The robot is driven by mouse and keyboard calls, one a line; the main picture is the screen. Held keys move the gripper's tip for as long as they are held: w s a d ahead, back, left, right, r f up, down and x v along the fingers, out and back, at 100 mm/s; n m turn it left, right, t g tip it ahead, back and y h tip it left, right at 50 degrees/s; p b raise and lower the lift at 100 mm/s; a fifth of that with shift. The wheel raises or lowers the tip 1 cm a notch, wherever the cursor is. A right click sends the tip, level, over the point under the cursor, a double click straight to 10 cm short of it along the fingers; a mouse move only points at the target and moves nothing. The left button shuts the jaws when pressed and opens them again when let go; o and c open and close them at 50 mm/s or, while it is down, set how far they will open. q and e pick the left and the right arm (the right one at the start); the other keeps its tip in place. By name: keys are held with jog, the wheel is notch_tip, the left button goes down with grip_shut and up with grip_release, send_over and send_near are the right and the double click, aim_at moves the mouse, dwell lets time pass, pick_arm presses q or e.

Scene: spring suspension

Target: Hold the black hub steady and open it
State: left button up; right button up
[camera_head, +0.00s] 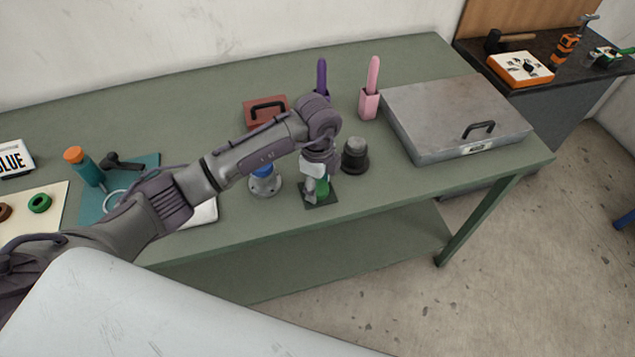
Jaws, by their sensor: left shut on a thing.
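The black hub (354,161) is a dark, round, stepped piece with a grey top. It stands upright on the green table (400,190), just right of my left gripper. My left gripper (317,190) points down and is shut on a green cylindrical part (323,187) above a dark square plate (329,202). The gripper hides much of the green part, and I cannot tell whether that part touches the plate. My left gripper is apart from the black hub. My right gripper is not in view.
A silver flanged piece with blue (265,183) stands left of the gripper. A grey metal case (450,110) lies to the right. Purple (321,78) and pink (372,78) handled items and a red-brown box (262,112) stand behind. The table's front right is clear.

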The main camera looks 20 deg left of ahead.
pick_arm(q)
jog(key=o, duration=1.3)
